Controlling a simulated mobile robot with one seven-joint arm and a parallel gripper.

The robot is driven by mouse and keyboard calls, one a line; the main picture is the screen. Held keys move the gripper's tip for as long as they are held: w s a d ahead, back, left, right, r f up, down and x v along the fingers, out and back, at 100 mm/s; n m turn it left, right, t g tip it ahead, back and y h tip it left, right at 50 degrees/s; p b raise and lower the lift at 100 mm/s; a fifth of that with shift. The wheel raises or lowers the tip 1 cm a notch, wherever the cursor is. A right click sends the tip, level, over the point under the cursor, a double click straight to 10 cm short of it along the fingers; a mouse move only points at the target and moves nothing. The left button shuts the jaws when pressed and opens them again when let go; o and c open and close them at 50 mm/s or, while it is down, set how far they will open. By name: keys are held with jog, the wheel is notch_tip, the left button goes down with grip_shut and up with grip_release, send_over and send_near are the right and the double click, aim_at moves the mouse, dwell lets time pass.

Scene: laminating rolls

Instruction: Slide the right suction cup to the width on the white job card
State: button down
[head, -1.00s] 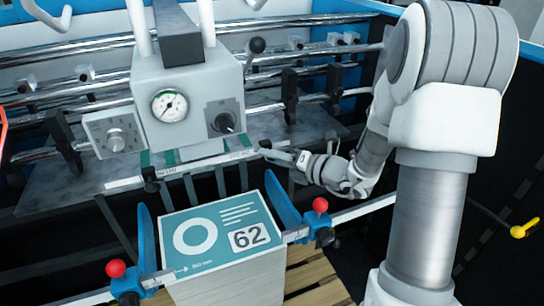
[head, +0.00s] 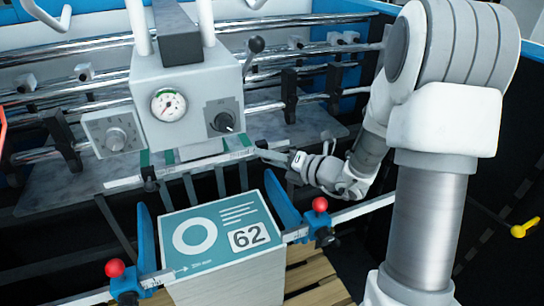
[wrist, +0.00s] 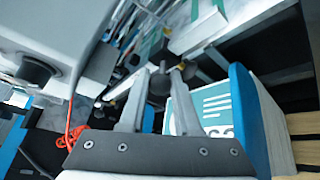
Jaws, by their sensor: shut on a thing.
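The white job card (head: 249,236), reading 62, lies on the teal top sheet of the paper stack. The scale rail (head: 125,183) runs across behind the stack. The left suction cup (head: 150,180) hangs dark on the rail's left part. My gripper (head: 260,153) is at the rail's right part, behind the stack's right rear corner. In the wrist view its fingers (wrist: 165,78) are shut on the right suction cup (wrist: 157,88), a dark round piece between the fingertips. In the head view that cup is mostly hidden, and the scale marks are too small to read.
Blue side guides with red knobs (head: 320,204) flank the stack (head: 228,285); the right one is near my arm. Chrome rollers (head: 90,92) lie behind.

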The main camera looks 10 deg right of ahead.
jog(key=shift+s+a, duration=0.25)
jog(key=shift+a, duration=0.95)
jog(key=c, duration=0.6)
grip_release()
jog(key=shift+d, duration=0.1)
jog(key=b+v, duration=0.1)
jog(key=v, duration=1.6)
jog(key=shift+d, duration=0.15)
jog(key=shift+r, duration=0.15)
